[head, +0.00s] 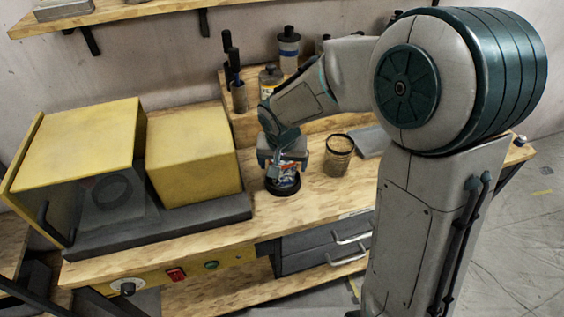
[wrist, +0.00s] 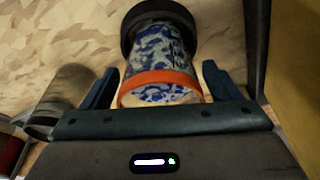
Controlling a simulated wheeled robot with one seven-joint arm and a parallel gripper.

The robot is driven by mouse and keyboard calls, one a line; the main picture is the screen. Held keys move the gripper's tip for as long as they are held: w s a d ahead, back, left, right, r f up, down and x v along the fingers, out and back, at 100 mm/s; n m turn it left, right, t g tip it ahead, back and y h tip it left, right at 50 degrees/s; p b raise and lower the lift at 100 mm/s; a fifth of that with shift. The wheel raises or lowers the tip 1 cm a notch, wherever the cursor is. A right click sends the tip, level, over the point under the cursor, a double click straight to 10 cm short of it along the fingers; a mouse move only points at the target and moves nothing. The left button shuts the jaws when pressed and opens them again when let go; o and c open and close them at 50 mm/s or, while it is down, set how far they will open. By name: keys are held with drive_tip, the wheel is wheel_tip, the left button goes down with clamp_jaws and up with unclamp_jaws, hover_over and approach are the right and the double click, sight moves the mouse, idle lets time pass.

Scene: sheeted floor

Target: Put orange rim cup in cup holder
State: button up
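The orange rim cup (wrist: 158,78) has a blue and white pattern and an orange band at its mouth. In the wrist view it lies between the two fingers of my gripper (wrist: 161,78), its mouth towards the camera. The fingers are close on both sides; I cannot tell whether they press on it. The black round cup holder (wrist: 131,25) is at the cup's far end, and the cup's base is hidden there. In the head view my gripper (head: 285,163) points down over the cup (head: 286,180), which stands at the black holder (head: 283,191) on the workbench.
A wire mesh cup (head: 339,155) stands right of my gripper. Yellow boxes (head: 192,155) on a dark base (head: 165,228) stand to the left. A wooden rack with bottles (head: 289,48) is behind. Bare bench (head: 315,192) lies to the right front.

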drive_tip(key=shift+r, duration=0.6)
drive_tip(key=v, duration=1.1)
drive_tip(key=s+d+f+n, duration=0.1)
drive_tip(key=s+d+f, duration=0.1)
drive_tip(key=s+d, duration=1.2)
drive_tip(key=shift+s, duration=1.15)
